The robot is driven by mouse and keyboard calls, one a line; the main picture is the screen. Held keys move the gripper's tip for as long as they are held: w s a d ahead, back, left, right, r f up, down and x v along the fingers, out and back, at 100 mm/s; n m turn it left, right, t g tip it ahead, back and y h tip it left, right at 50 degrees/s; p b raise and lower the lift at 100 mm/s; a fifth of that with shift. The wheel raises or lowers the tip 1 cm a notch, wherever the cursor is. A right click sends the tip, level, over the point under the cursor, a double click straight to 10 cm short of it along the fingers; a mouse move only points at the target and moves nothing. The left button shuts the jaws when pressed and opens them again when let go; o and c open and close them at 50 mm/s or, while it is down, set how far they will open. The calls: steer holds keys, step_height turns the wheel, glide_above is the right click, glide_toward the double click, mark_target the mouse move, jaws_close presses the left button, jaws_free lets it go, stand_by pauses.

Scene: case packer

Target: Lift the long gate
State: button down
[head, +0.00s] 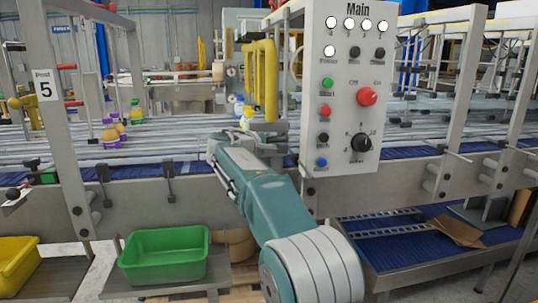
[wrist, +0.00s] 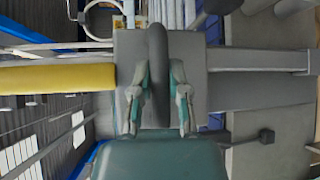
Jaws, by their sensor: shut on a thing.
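In the wrist view my gripper (wrist: 160,100) has its two fingers closed on either side of a dark rounded handle (wrist: 157,45). The handle stands in front of a grey plate (wrist: 193,70). A yellow bar (wrist: 55,78) runs in from the left to that plate. In the head view, yellow tubular bars (head: 262,75) stand upright just left of the control panel, beyond my arm. I cannot tell for sure which of these parts is the long gate. My fingertips and the handle are hidden behind my arm in the head view.
The "Main" control panel (head: 345,90) stands close on the right of my arm. Bottles with purple and yellow parts (head: 112,130) stand on the conveyor at left. A green bin (head: 163,257) and a yellow bin (head: 14,262) sit below. A grey frame post (head: 55,110) is at left.

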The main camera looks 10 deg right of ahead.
steer(key=shift+s+d+r, duration=0.1)
steer(key=shift+d+r, duration=0.15)
steer(key=shift+r, duration=0.8)
steer(key=c, duration=0.6)
jaws_free()
steer(key=shift+d, duration=0.25)
steer(key=shift+f, duration=0.2)
steer(key=shift+a, duration=0.45)
steer(key=v, duration=1.1)
steer(key=shift+s, duration=0.25)
